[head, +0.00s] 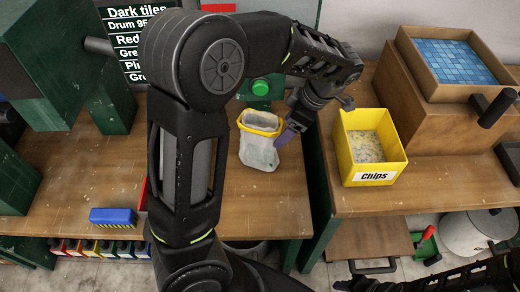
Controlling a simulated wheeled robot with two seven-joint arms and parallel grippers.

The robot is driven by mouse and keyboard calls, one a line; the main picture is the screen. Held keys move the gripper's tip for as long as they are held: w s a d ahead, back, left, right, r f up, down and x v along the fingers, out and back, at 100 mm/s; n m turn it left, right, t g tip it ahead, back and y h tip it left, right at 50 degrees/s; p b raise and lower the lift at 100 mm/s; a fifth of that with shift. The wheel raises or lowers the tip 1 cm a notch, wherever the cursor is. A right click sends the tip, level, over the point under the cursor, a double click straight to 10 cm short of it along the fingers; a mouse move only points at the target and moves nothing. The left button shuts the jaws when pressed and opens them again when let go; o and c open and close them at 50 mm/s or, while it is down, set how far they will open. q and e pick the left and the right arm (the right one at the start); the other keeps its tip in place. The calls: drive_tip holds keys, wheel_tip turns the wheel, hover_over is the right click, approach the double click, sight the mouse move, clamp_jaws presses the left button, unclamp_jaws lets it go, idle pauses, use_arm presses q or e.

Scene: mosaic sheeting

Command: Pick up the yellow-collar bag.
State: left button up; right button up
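The yellow-collar bag (259,152) is pale and translucent, with a yellow band around its top. It stands upright on the wooden bench, in the middle of the head view. My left arm reaches over the bench, and its gripper (287,135) points down at the bag's right side. A purplish fingertip is close to or against the bag's upper right edge; I cannot tell whether it touches. Whether the fingers are open or shut is not clear. Part of my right arm (440,280) shows at the bottom right, with its dark end low in the frame.
A yellow bin (372,179) labelled Chips stands on the right bench. Behind it, a box (455,92) holds blue tiles. A green button (261,86) is behind the bag. A blue block (112,217) lies at the left bench's front edge. Green machinery (60,50) stands at left.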

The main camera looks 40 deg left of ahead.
sight(260, 143)
use_arm(q)
drive_tip(key=shift+x, duration=1.45)
drive_tip(key=shift+f, duration=0.1)
drive_tip(key=x, duration=0.5)
drive_tip(key=shift+s, duration=0.15)
drive_tip(key=shift+c, duration=0.5)
clamp_jaws()
